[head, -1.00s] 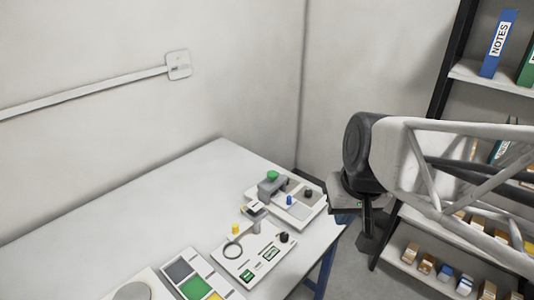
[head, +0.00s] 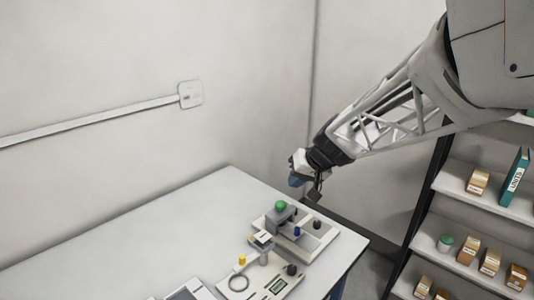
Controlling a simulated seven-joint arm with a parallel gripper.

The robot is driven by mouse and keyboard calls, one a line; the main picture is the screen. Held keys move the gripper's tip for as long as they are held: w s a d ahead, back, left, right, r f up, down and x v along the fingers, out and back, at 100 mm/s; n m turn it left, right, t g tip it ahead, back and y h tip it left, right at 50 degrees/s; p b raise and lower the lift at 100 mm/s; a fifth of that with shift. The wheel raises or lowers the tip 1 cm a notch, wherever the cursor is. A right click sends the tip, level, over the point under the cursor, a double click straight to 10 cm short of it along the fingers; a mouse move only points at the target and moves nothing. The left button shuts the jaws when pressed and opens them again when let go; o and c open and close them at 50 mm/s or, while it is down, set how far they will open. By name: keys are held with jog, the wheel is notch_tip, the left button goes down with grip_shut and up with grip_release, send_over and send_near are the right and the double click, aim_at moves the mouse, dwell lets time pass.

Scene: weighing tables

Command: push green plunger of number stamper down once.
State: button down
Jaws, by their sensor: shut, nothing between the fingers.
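The number stamper (head: 322,236) is a pale base plate with a grey block at the table's right end. Its green plunger (head: 280,205) is a round cap on top of the grey block. A blue knob (head: 297,231) and a black knob (head: 317,224) stand on the same base. My gripper (head: 314,198) is above and to the right of the green plunger in the picture, apart from it as far as I can tell. It is shut and empty; its fingertips are small and dark here.
A second pale device (head: 262,285) with a yellow knob, a ring and a green display lies in front of the stamper. The white table (head: 150,240) is clear to the left. A shelf (head: 470,215) with boxes stands at the right, beyond a gap.

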jog(key=t+y, duration=0.1)
jog(key=t, duration=0.1)
send_over(282, 203)
notch_tip(282, 203, down, 7)
jog(key=shift+r, duration=0.15)
jog(key=shift+f, duration=4.4)
jog(key=shift+f, duration=0.15)
jog(key=shift+f, duration=0.3)
